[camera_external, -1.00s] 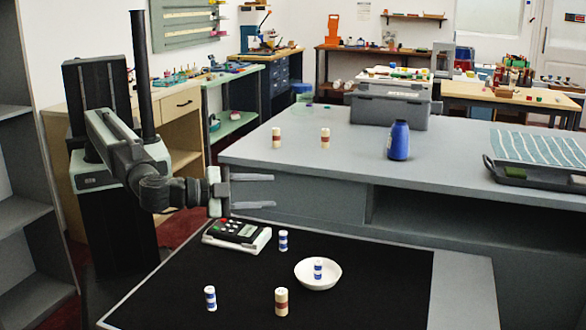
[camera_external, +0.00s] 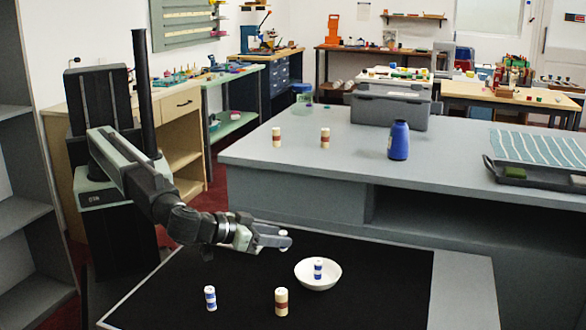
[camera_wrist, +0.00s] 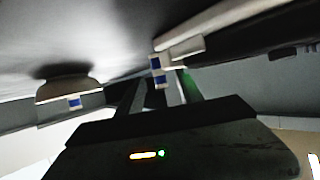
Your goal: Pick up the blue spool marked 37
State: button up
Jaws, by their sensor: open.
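Three blue-and-white spools are around the black mat (camera_external: 380,290). Another spool (camera_external: 318,268) stands in the white bowl (camera_external: 332,278), and a third spool (camera_external: 210,298) stands at the front left. No number can be read on any of them. In the wrist view, my gripper (camera_wrist: 158,84) is open, and a blue-and-white spool (camera_wrist: 156,66) shows upright between and just beyond its fingertips. Whether they touch it, I cannot tell. The bowl (camera_wrist: 68,88) appears left there.
Two similar spools (camera_external: 276,137) (camera_external: 325,138) and a blue bottle (camera_external: 398,140) stand on the grey counter (camera_external: 300,165). The mat's right side is clear.

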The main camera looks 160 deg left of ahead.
aim_at(286, 234)
jog(key=b+x, duration=0.1)
jog(key=x, duration=0.4)
jog(key=shift+a+r, duration=0.15)
jog(key=shift+a, duration=0.05)
jog(key=shift+r, duration=0.1)
grip_shut()
notch_tip(286, 234, up, 10)
jog(key=p, duration=0.9)
jog(key=shift+p, duration=0.35)
